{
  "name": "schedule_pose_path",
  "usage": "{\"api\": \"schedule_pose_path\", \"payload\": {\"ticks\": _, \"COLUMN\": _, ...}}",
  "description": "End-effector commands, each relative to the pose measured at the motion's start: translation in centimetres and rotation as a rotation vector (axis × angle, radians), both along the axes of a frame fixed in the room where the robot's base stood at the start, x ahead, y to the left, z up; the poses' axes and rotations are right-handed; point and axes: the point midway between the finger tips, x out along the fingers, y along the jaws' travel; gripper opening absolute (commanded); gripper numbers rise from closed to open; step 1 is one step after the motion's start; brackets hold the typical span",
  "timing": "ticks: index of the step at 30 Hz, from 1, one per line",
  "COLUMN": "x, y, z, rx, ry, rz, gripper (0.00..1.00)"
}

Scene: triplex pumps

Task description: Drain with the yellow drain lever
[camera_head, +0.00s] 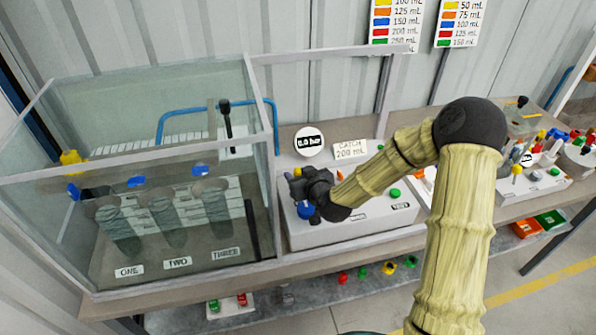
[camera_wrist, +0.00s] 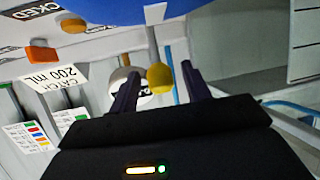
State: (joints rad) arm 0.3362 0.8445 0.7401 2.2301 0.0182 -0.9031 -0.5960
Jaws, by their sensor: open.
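A yellow ball knob (camera_wrist: 160,77) on a thin grey stem shows in the wrist view; it looks like the yellow drain lever. My gripper (camera_wrist: 160,85) is open, and the ball appears between its two dark fingertips, not clamped. I cannot tell whether a finger touches it. A large blue knob (camera_wrist: 140,8) fills the top of the wrist view; a blue knob (camera_head: 306,211) also shows below my gripper in the head view.
A glass tank (camera_head: 150,130) with compartments ONE, TWO and THREE stands close left of my gripper. A round gauge (camera_head: 309,141) reading 0.0 bar and a "CATCH 200 mL" card (camera_head: 349,149) stand behind it. A green button (camera_head: 395,193) is on the panel's right.

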Motion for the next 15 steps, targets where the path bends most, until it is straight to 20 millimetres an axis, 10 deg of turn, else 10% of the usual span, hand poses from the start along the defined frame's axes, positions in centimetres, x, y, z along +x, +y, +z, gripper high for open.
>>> {"api": "schedule_pose_path", "payload": {"ticks": 13, "x": 1.06, "y": 0.49, "z": -0.54, "rx": -0.001, "ry": 0.000, "rz": 0.000, "gripper": 0.48}}
{"api": "schedule_pose_path", "payload": {"ticks": 15, "x": 1.06, "y": 0.49, "z": -0.53, "rx": -0.001, "ry": 0.000, "rz": 0.000, "gripper": 0.34}}
